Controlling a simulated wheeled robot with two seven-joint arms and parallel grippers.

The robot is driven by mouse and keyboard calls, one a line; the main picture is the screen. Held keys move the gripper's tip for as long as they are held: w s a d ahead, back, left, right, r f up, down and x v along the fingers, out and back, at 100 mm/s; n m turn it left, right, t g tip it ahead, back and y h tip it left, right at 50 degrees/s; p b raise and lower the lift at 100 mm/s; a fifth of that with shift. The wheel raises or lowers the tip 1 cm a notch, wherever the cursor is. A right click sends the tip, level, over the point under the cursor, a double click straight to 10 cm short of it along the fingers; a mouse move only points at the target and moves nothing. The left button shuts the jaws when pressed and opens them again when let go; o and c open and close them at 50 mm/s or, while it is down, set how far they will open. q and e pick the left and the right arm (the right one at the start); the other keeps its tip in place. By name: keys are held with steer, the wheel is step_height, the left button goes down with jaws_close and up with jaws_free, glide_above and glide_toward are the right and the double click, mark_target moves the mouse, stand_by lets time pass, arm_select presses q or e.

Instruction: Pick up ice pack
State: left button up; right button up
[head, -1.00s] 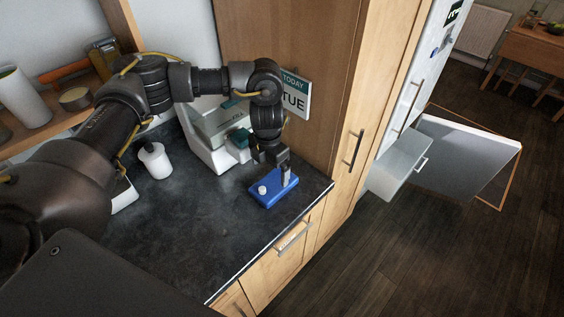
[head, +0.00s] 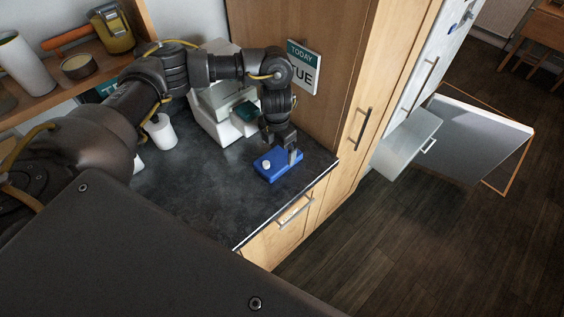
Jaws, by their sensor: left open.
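The ice pack (head: 268,174) is a blue, flat rectangular block with a white round cap (head: 266,163). It lies on the dark countertop near the front right corner. My left gripper (head: 291,157) points down over the right end of the ice pack. It is open, with a light finger showing at the pack's right side. The other finger is hard to make out, and I cannot tell if the fingers touch the pack. My right gripper is not in view.
A white appliance (head: 214,118) stands behind the pack, with a white container (head: 161,133) to its left. A tall wooden cabinet (head: 298,60) with a TUE sign (head: 303,68) is at the right. An open fridge drawer (head: 406,143) and door (head: 470,140) extend beyond. The counter's front is clear.

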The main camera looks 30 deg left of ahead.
mark_target(278, 158)
arm_select(q)
steer(key=shift+s+d+f+p, duration=0.15)
steer(key=shift+f+p, duration=0.15)
steer(key=shift+f, duration=0.2)
step_height(278, 158, down, 3)
steer(key=shift+f+p, duration=0.2)
steer(key=shift+p, duration=0.1)
steer(key=shift+f, duration=0.3)
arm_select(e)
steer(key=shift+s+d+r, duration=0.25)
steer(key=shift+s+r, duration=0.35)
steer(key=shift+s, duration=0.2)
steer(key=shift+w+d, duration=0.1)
arm_select(q)
steer(key=c, duration=1.2)
